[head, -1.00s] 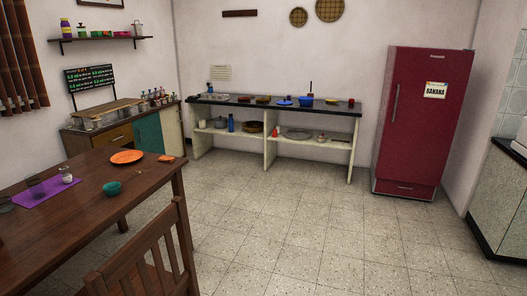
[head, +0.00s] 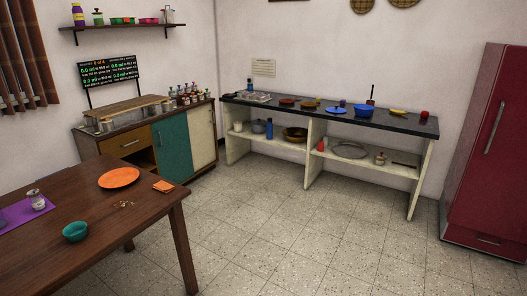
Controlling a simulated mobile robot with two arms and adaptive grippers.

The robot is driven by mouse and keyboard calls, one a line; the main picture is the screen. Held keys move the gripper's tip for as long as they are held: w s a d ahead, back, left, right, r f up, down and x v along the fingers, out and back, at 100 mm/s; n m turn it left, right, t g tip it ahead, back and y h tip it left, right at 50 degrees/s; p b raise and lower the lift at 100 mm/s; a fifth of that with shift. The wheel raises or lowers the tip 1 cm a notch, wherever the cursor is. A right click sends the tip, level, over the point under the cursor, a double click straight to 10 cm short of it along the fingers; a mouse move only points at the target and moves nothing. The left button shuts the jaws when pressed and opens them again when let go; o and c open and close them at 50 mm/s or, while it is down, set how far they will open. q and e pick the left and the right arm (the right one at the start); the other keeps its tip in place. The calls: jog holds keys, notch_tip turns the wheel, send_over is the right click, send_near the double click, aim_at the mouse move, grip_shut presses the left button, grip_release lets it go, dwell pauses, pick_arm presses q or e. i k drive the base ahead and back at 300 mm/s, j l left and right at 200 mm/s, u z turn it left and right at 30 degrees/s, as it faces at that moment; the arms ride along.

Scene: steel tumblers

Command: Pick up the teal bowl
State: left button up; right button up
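The small teal bowl (head: 75,231) sits upright on the brown wooden table (head: 60,267) at the lower left of the head view. It stands near the right end of the purple mat. Neither of my grippers shows in this view, and nothing is touching the bowl.
On the table are an orange plate (head: 119,178), a small orange square (head: 163,187), crumbs, a purple mat (head: 22,213) and a jar (head: 36,200). A cabinet (head: 125,142), a long shelf counter (head: 330,118) and a red fridge (head: 490,150) line the room. The tiled floor (head: 300,240) right of the table is clear.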

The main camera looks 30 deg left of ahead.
aim_at(77, 232)
jog(key=i+u, duration=0.4)
jog(key=i+l+u, duration=0.1)
jog(key=i+u, duration=0.25)
jog(key=i+l+u, duration=0.2)
jog(key=i+u, duration=0.2)
jog(key=k, duration=0.05)
